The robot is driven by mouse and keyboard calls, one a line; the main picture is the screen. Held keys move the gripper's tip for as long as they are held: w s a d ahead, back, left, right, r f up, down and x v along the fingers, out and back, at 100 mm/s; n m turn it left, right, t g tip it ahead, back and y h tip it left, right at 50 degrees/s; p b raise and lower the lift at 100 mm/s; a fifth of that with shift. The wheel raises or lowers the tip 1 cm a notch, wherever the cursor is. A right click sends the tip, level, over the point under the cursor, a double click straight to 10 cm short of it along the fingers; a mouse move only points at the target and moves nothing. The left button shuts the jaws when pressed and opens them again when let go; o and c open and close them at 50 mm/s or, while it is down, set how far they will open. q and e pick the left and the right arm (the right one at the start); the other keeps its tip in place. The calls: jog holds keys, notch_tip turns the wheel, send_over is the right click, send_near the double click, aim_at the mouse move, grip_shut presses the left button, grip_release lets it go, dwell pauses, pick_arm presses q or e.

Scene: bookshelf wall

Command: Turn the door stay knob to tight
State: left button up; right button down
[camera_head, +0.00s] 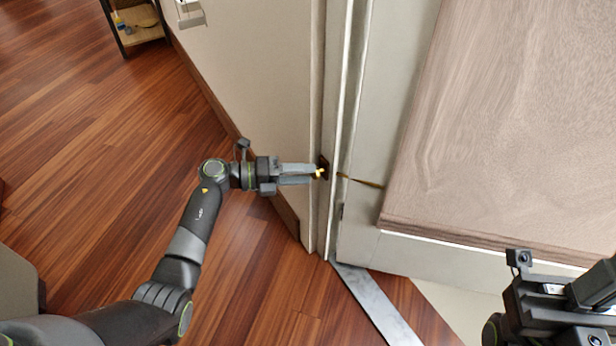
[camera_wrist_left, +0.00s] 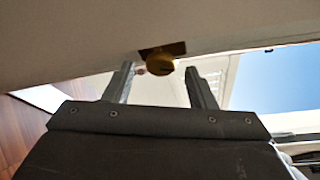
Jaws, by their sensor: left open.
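The door stay knob (camera_head: 320,173) is a small yellow knob on a dark plate (camera_head: 323,163) at the edge of the door frame. In the left wrist view the knob (camera_wrist_left: 160,66) is round and brass-coloured, on its plate (camera_wrist_left: 176,48). My left gripper (camera_head: 314,174) is open, with its fingertips right at the knob. In the left wrist view the knob shows between the two fingertips (camera_wrist_left: 160,72), with a gap on both sides. A thin brass stay rod (camera_head: 360,182) runs right from the frame. My right gripper's body (camera_head: 545,305) shows at the lower right; its jaws are not clear.
A pale door panel (camera_head: 400,60) stands right of the frame, with a large brown board (camera_head: 510,110) in front of it. A grey metal strip (camera_head: 375,303) lies on the floor below. The wooden floor (camera_head: 95,140) at left is mostly clear. A small shelf (camera_head: 140,35) stands far back.

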pick_arm(q)
jog(key=shift+x, duration=0.95)
jog(key=c, duration=0.9)
jog(key=shift+r+m+y+p, duration=0.1)
jog(key=shift+m+y+p, duration=0.4)
jog(key=shift+m, duration=0.6)
jog(key=shift+c, duration=0.2)
